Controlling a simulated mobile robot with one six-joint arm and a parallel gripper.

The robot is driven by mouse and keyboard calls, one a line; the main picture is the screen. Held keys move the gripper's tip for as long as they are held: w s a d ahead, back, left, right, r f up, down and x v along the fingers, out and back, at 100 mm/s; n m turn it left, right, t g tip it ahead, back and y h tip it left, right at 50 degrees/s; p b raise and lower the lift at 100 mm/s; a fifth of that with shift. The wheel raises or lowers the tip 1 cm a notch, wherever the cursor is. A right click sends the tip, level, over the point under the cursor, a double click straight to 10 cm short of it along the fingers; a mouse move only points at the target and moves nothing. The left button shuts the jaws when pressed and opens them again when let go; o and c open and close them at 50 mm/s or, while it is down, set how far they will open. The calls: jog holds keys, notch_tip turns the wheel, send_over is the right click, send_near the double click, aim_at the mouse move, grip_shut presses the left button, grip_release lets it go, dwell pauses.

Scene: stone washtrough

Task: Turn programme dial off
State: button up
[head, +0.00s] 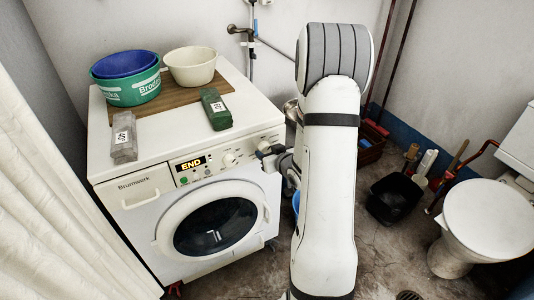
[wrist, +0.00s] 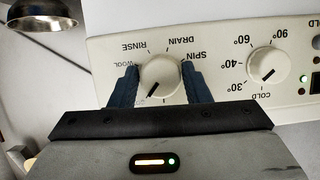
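The round cream programme dial (wrist: 160,76) is on the washing machine's front panel, which appears upside down in the wrist view. WOOL, RINSE, DRAIN and SPIN are printed around it. Its dark pointer mark is toward the lower left of the picture, away from those words. My gripper (wrist: 160,84) has one dark blue finger on each side of the dial, apparently touching its sides. In the head view my gripper (head: 270,154) is at the panel's right end and partly hides this dial. The washing machine (head: 150,203) has a lit display reading END (head: 191,164).
The temperature dial (wrist: 267,65) is beside the programme dial. Green and blue basins (head: 125,90), a cream bowl (head: 192,66) and two packets, one green (head: 215,110) and one grey (head: 124,137), are on the machine. A toilet (head: 485,222) and black bin (head: 396,199) are at right.

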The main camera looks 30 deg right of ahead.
jog(key=c, duration=0.4)
jog(key=shift+a, duration=0.2)
jog(key=shift+c, duration=0.5)
jog(key=shift+d, duration=0.15)
jog(key=shift+f+b, duration=0.1)
jog(key=shift+b, duration=0.5)
jog(key=n+h+b, duration=0.3)
jog(key=n+b, duration=0.2)
jog(key=b, duration=1)
jog(key=shift+h+b, duration=0.4)
jog(key=shift+n+t, duration=0.3)
